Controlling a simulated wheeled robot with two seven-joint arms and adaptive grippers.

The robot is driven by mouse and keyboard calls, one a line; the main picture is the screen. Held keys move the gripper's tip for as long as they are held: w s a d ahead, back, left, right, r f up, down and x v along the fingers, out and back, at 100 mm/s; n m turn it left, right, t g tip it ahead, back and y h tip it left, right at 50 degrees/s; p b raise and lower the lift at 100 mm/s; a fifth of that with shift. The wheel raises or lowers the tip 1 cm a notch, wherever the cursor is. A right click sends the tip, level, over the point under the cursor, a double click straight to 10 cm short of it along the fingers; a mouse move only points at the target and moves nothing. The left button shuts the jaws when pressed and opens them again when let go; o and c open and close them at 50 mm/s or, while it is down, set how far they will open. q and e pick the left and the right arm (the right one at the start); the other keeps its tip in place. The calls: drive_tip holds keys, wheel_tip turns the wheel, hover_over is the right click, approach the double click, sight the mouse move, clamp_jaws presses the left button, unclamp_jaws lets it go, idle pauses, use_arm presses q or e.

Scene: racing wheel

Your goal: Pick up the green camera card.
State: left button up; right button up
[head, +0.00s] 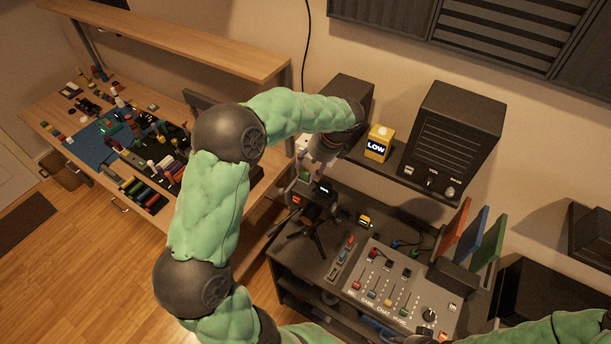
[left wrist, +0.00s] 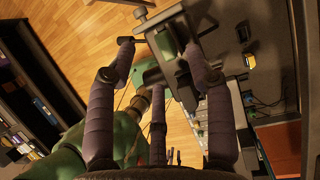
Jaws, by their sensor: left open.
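A black camera (head: 318,201) stands on a small tripod on the dark desk, with a small red patch on its side. A small green piece (head: 304,176) shows at the camera's top, just under my left fingers; it may be the green camera card, but it is too small to be sure. My left gripper (head: 318,160) is open, pointing down right above the camera. In the left wrist view, the spread fingers of the left gripper (left wrist: 158,58) are around or over the camera's dark body (left wrist: 172,68). My right gripper is out of view.
A yellow LOW box (head: 378,142) and a black speaker (head: 455,140) stand on the shelf behind. A mixer panel (head: 400,290) and a small yellow item (head: 364,221) lie right of the tripod. Red, blue and green panels (head: 470,235) stand upright further right.

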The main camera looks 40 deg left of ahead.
sight(305, 173)
use_arm(q)
drive_tip(key=shift+p+x, duration=0.3)
drive_tip(key=shift+x, duration=2.25)
drive_tip(key=shift+w+d, duration=0.1)
drive_tip(key=shift+d, duration=0.05)
drive_tip(key=c, duration=1)
